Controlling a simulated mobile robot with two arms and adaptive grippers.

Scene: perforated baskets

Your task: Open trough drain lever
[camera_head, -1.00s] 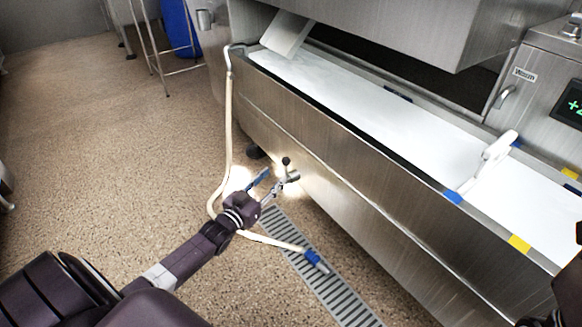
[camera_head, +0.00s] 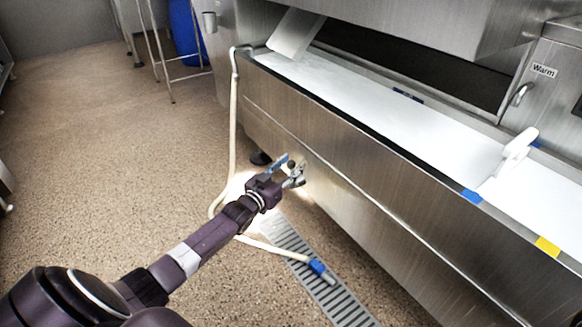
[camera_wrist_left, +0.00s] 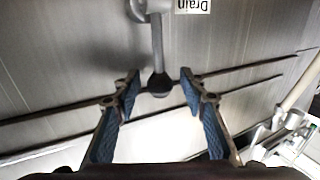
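The drain lever (camera_wrist_left: 157,45) is a grey metal rod with a dark round knob, on the trough's steel front wall beside a "Drain" label (camera_wrist_left: 192,5). In the left wrist view the knob lies between and just beyond my left gripper's fingertips (camera_wrist_left: 160,88). The blue-padded fingers are apart, with gaps on both sides of the knob. In the head view my left gripper (camera_head: 285,170) is at the lever's dark knob (camera_head: 291,164), low on the trough (camera_head: 340,170). My right gripper is not in view.
A cream hose (camera_head: 232,130) hangs from the trough's left end and runs along the floor to a blue nozzle (camera_head: 318,267). A slotted floor drain (camera_head: 335,299) lies below the trough. A white-handled tool (camera_head: 516,148) rests in the trough.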

